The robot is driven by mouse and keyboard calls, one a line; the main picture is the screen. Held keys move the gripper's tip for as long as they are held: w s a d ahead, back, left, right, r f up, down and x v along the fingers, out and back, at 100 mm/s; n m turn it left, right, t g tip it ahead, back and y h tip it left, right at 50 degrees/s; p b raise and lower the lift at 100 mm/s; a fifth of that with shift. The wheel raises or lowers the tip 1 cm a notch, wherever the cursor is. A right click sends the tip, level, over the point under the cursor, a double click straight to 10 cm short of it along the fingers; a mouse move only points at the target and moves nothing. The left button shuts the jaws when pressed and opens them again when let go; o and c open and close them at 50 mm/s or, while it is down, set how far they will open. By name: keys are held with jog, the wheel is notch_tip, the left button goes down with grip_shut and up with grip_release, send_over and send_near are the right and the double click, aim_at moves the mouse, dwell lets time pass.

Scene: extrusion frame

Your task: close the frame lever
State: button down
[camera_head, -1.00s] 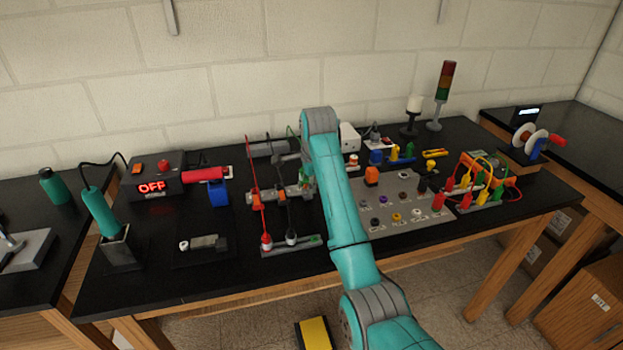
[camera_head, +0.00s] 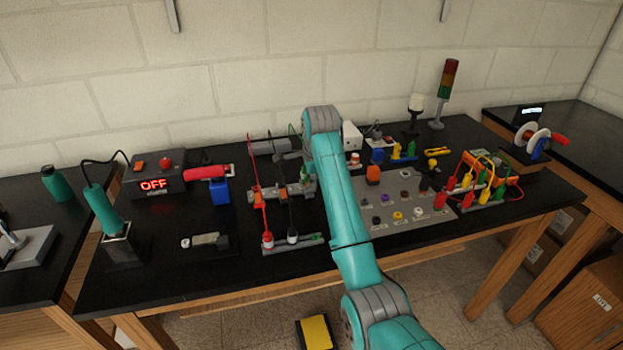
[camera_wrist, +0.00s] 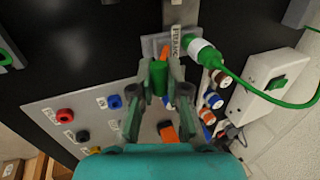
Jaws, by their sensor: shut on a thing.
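In the wrist view, my gripper (camera_wrist: 161,80) has its two fingers closed around an upright green handle (camera_wrist: 160,72). The handle stands at a small grey plate (camera_wrist: 150,47) with a white label (camera_wrist: 177,40), whose text I cannot read clearly; it looks like the frame lever. Its base is partly hidden by the fingers. In the head view, the grey extrusion frame (camera_head: 268,192) stands mid-table, left of my arm. My arm hides most of the gripper and the handle there.
A green plug (camera_wrist: 203,52) with a green cable sits close right of the fingers. A white box (camera_wrist: 265,92) is farther right. A grey socket panel (camera_head: 405,212) lies right of my arm. Red and black cables hang at the frame's left.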

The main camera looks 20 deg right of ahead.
jog(key=shift+s+f, duration=0.15)
jog(key=shift+f, duration=0.05)
jog(key=shift+s+f+t, duration=0.25)
jog(key=shift+t, duration=0.35)
jog(key=shift+s+f+t, duration=0.2)
jog(key=shift+s+t, duration=0.05)
jog(key=shift+t, duration=0.35)
jog(key=t, duration=0.1)
jog(key=f+t, duration=0.1)
jog(key=shift+s+t, duration=0.4)
jog(key=t, duration=0.1)
jog(key=f+t, duration=0.1)
jog(key=t, duration=0.1)
jog(key=shift+s+f, duration=0.1)
jog(key=shift+s, duration=0.15)
jog(key=shift+f+t, duration=0.35)
jog(key=shift+t, duration=0.55)
jog(key=c, duration=1.1)
grip_release()
jog(key=shift+c, duration=0.2)
jog(key=shift+r, duration=0.1)
